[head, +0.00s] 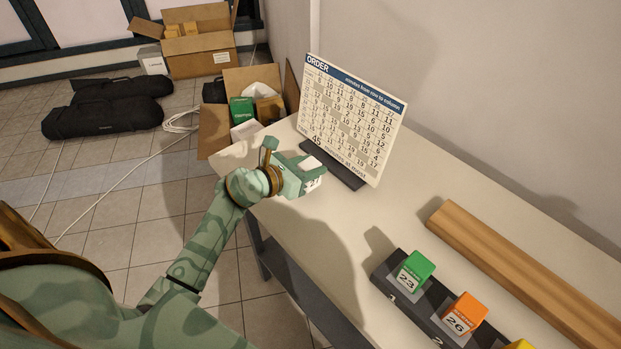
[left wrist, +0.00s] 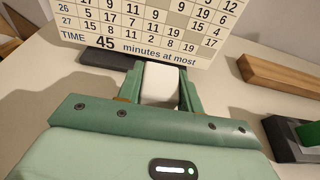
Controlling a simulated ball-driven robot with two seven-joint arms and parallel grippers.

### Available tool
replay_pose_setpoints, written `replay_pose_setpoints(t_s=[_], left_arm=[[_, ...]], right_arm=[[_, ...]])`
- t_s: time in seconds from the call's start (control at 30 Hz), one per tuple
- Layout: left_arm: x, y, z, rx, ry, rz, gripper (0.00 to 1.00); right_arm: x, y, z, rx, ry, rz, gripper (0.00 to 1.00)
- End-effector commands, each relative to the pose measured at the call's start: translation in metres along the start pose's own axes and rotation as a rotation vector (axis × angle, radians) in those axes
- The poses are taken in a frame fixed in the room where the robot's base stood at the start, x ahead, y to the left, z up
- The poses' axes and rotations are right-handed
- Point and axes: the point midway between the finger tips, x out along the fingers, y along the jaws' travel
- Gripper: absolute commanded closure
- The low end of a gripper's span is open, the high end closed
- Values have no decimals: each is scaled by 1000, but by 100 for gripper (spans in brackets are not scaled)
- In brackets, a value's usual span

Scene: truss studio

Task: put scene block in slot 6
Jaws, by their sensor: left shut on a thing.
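My left gripper (head: 309,174) is over the far left part of the white table, in front of the order board. It is shut on a white block (left wrist: 160,84), which sits between the two green fingers in the left wrist view. The block's face with small dark marks (head: 313,185) shows in the head view, but I cannot read it. A dark slotted rack (head: 384,280) lies at the lower right. It holds a green block (head: 415,268) marked 23, an orange block (head: 465,312) marked 26 and part of a yellow block (head: 519,345). Slot 6 is not in view.
The order board (head: 352,115) stands on a dark base (head: 332,165) just beyond the gripper. A long wooden beam (head: 520,270) lies behind the rack. The table between board and rack is clear. Open cardboard boxes (head: 205,55) and black bags (head: 100,117) are on the floor.

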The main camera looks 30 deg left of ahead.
Motion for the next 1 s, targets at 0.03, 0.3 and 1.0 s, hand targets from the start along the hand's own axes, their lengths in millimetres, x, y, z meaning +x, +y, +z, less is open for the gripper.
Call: replay_pose_setpoints(t_s=[0.03,0.3,1.0], left_arm=[[5,0,-15,-4,3,0,88],[8,0,-29,0,0,0,88],[7,-1,-27,0,0,0,42]], right_arm=[[9,0,4,-1,-6,0,35],[15,3,7,-4,-12,3,35],[13,4,8,-5,-13,4,35]])
